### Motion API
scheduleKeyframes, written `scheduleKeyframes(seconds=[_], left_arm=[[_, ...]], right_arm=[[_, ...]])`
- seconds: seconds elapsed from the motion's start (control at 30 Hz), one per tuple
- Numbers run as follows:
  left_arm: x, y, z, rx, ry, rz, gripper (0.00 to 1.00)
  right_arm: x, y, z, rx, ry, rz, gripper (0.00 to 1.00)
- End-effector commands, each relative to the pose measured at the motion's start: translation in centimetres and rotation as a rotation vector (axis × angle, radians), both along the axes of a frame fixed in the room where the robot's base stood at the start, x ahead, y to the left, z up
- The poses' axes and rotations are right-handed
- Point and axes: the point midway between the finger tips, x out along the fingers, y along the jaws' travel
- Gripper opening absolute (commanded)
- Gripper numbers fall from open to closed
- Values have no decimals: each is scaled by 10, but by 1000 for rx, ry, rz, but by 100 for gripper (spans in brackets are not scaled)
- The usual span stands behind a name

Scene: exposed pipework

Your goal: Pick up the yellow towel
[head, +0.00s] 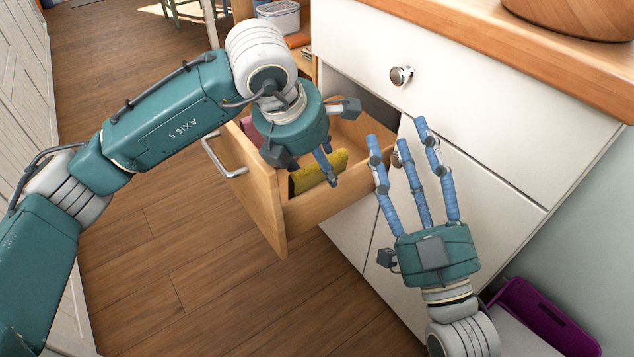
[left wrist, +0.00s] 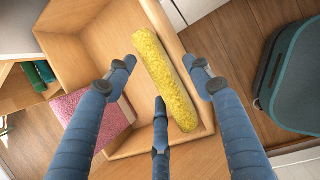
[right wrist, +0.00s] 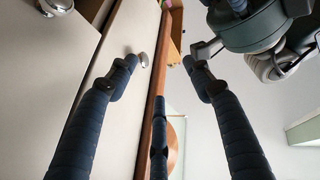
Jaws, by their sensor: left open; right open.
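In the left wrist view the towel (left wrist: 165,80) lies lengthwise along the drawer wall. My left gripper (head: 332,165) is over the drawer with its fingers pointing down; its lower part covers some of the towel from the head. In the left wrist view its fingers (left wrist: 160,72) are spread, with the towel between and beyond them, and nothing is held. My right gripper (head: 398,138) is open and empty in front of the white cabinet, fingers pointing up.
A pink cloth (left wrist: 90,118) lies in the same drawer beside the towel. The white cabinet front (head: 470,150) has a round knob (head: 401,75). The drawer has a metal handle (head: 236,168). A purple bin (head: 540,318) stands at lower right. The wooden floor at left is clear.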

Motion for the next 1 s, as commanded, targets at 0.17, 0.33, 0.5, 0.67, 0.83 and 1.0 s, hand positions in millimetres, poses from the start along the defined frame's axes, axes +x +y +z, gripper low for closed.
scheduleKeyframes(seconds=[0.17,0.33,0.5,0.67,0.83,1.0], left_arm=[[0,0,0,0,0,0,52],[0,0,-1,0,0,0,52],[0,0,-1,0,0,0,52],[0,0,-1,0,0,0,52],[0,0,-2,0,0,0,52],[0,0,-2,0,0,0,52]], right_arm=[[-1,0,2,4,-11,0,51],[-2,0,4,6,-19,1,51],[-4,0,7,10,-33,3,51],[-5,0,9,14,-44,3,51],[-6,0,10,15,-52,4,51],[-7,0,13,19,-66,4,51]])
